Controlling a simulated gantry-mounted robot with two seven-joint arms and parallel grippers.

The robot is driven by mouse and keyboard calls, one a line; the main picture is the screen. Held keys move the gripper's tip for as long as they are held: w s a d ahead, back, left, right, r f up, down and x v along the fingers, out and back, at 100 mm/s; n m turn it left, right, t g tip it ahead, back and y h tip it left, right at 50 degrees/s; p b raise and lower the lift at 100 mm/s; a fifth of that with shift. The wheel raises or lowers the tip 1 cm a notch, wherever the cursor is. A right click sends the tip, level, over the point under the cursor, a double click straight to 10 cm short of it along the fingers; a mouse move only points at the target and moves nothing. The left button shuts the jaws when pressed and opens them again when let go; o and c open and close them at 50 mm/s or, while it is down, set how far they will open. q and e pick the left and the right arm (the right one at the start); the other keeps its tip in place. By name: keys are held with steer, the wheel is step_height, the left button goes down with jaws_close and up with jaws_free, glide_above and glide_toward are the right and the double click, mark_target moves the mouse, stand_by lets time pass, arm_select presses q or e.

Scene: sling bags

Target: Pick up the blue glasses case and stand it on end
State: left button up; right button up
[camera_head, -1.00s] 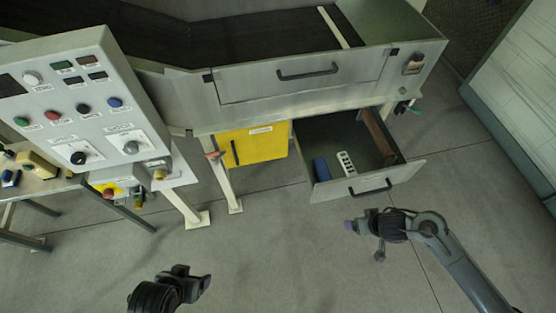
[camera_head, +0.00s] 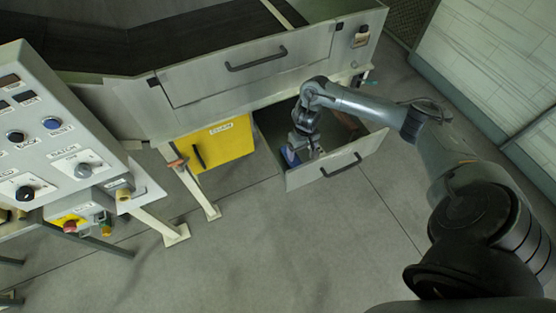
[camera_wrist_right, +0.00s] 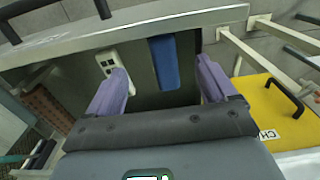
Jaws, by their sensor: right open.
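The blue glasses case (camera_wrist_right: 163,62) lies in the open drawer, seen in the right wrist view between the two purple fingers. In the head view a small blue patch of the case (camera_head: 290,157) shows at the drawer's left side, partly hidden by my arm. My right gripper (camera_wrist_right: 162,70) is open and empty, reaching down into the drawer with a finger on each side of the case. I see no contact with the case. My left gripper is out of view.
A white power strip (camera_wrist_right: 112,66) lies in the drawer beside the case, close to one finger. The drawer's front panel (camera_head: 340,166) and side walls surround the gripper. A yellow cabinet (camera_head: 222,146) stands left of the drawer. The floor in front is clear.

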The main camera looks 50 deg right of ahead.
mark_target(298, 159)
steer(key=f, duration=0.2)
steer(key=f+b, duration=0.1)
steer(key=f, duration=0.1)
steer(key=w+f+b, duration=0.1)
steer(key=f, duration=0.1)
steer(key=shift+w+d+f, duration=0.1)
steer(key=shift+f, duration=0.9)
steer(key=shift+f+b, duration=0.55)
steer(key=shift+f, duration=1.7)
steer(key=shift+d, duration=0.1)
steer(key=c, duration=1.1)
